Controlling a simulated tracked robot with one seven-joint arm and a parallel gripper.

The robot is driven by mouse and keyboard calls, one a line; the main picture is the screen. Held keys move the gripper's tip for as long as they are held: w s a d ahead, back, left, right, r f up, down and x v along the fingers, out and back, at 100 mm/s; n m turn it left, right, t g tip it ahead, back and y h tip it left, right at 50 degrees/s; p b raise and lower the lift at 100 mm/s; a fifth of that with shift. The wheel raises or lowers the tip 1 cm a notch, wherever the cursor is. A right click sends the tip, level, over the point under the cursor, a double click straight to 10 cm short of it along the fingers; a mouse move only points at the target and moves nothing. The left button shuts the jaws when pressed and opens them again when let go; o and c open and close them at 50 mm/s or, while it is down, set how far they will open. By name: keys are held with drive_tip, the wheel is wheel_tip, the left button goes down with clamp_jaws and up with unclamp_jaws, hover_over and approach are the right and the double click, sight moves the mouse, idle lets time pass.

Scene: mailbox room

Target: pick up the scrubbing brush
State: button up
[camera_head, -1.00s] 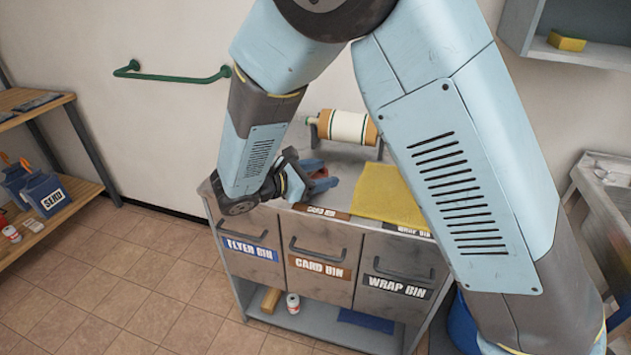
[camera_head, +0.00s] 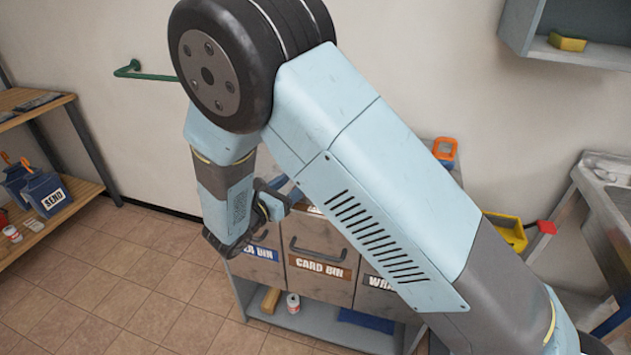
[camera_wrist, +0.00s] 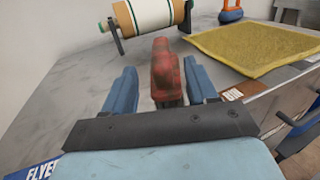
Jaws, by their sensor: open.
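A small object with an orange loop handle and blue base, which looks like the scrubbing brush (camera_head: 445,151), stands at the back of the bin cabinet's top. It also shows at the top of the wrist view (camera_wrist: 231,12), beyond the fingers and apart from them. My gripper (camera_wrist: 163,82) is open, its two blue fingers low over the grey top. A worn red object (camera_wrist: 165,72), perhaps a stapler, lies between or just beyond the fingers; contact cannot be told. In the head view my gripper (camera_head: 281,192) is partly hidden by my arm, at the cabinet's left part.
A paper roll on a holder (camera_wrist: 148,14) stands at the back left of the top. A yellow cloth (camera_wrist: 250,45) lies on its right. The bin cabinet (camera_head: 318,259) has labelled drawers. A sink (camera_head: 610,180) stands right; a wooden shelf (camera_head: 45,105) stands left.

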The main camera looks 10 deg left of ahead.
drive_tip(key=shift+x, duration=3.15)
clamp_jaws()
